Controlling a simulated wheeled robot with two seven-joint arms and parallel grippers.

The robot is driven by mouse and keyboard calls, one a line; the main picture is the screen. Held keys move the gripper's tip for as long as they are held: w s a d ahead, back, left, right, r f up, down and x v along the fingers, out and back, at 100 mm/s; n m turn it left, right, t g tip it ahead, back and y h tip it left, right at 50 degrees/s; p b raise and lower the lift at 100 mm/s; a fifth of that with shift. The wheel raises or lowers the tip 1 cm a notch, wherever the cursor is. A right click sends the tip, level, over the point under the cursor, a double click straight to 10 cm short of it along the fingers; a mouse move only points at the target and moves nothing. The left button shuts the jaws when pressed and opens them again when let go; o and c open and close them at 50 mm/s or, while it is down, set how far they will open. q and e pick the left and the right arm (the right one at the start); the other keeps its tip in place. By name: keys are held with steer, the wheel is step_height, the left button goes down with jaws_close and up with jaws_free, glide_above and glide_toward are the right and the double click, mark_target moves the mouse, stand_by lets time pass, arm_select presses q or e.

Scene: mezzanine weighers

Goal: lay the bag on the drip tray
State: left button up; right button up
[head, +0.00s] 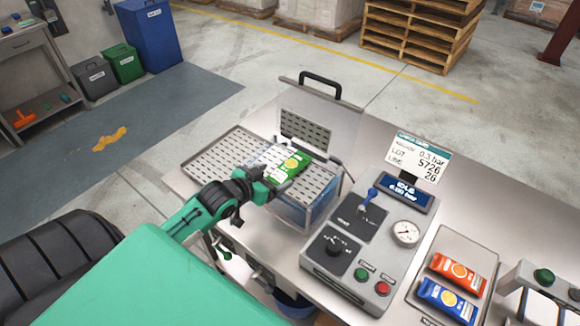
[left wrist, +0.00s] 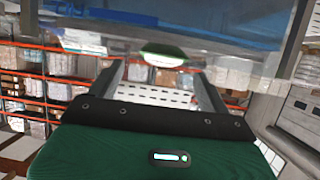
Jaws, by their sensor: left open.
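The green and white bag (head: 285,161) with a yellow spot lies flat over the perforated metal surface in the head view. Whether its whole underside touches is hard to tell. The perforated tray (head: 214,156), which looks like the drip tray, shows bare to its left. My left gripper (head: 276,183) is open at the bag's near edge, with its fingers low. In the left wrist view, the bag's green end (left wrist: 163,53) shows just beyond the two spread fingertips (left wrist: 158,70), with perforated metal between the fingers. My right gripper is not in view.
A clear raised lid (head: 325,110) with a black handle stands behind the bag. A blue-tinted clear tank (head: 308,208) is below. A control panel (head: 365,240) with a gauge is to the right. A tray (head: 482,245) there holds an orange bag (head: 456,270) and a blue bag (head: 448,299).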

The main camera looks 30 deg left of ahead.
mark_target(279, 174)
arm_select(q)
steer(key=shift+w+f, duration=0.1)
steer(key=shift+w, duration=0.3)
steer(key=p+x, duration=0.2)
steer(key=x, duration=0.1)
steer(key=shift+s+f, duration=0.1)
steer(key=shift+f, duration=0.2)
steer(key=shift+w+f, duration=0.3)
steer(key=shift+w, duration=0.15)
steer(key=shift+c, duration=0.7)
steer(key=c, duration=1)
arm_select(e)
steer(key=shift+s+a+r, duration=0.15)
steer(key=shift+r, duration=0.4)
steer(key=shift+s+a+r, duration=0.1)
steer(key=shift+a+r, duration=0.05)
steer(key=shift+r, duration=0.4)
arm_select(q)
steer(key=shift+r, duration=0.1)
